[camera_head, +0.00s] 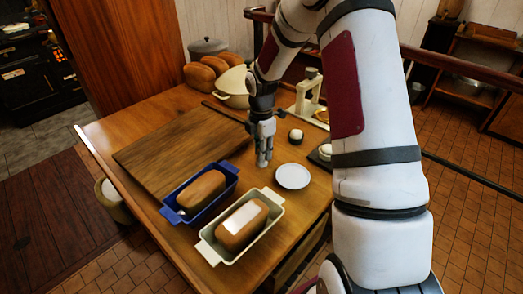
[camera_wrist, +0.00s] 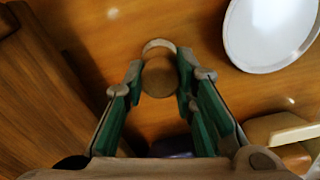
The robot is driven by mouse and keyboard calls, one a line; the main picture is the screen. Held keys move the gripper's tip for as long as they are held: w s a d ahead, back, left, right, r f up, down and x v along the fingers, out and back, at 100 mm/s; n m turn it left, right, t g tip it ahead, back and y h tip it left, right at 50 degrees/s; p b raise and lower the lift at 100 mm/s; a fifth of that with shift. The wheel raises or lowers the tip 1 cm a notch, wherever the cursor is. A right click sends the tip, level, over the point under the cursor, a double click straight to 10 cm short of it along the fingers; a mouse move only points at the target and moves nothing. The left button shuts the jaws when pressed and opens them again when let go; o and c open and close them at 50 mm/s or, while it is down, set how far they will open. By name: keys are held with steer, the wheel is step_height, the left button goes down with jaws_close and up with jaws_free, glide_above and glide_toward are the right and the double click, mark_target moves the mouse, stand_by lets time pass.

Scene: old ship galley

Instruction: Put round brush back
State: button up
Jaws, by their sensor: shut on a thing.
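My gripper (camera_head: 263,163) is over the wooden table, between the cutting board and the white plate. In the wrist view my gripper (camera_wrist: 158,85) has its green-sided fingers on both sides of a round brown thing (camera_wrist: 159,79), which I take to be the round brush. The fingers are shut on it. A pale curved rim (camera_wrist: 158,46) shows just beyond it; I cannot tell whether it belongs to the brush. In the head view the brush is too small and too hidden by the fingers to make out. Its height above the table is unclear.
A white plate (camera_head: 293,177) lies right of my gripper. A blue tin (camera_head: 176,216) and a cream tin (camera_head: 207,252), each with a loaf, stand in front. A cutting board (camera_head: 150,160) lies left. A small dark pot (camera_head: 296,140) and a pale stand (camera_head: 308,92) are behind right.

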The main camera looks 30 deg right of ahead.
steer(key=o, duration=1)
step_height(320, 180, up, 11)
steer(key=s+a+r+m+t+h, duration=0.1)
steer(key=s+a+r+m, duration=0.45)
steer(key=r, duration=0.45)
steer(key=s+a+r+m+t, duration=0.2)
steer(key=s+m, duration=0.4)
steer(key=s, duration=0.5)
steer(key=s+a+r+m+t+y, duration=0.1)
steer(key=s+a+r+m+t, duration=0.1)
steer(key=s+a+r+m, duration=0.2)
steer(key=s+a+m, duration=0.1)
steer(key=s+m, duration=0.2)
steer(key=s, duration=0.4)
steer(key=shift+s+a, duration=0.2)
steer(key=shift+a, duration=0.2)
steer(key=shift+r, duration=0.1)
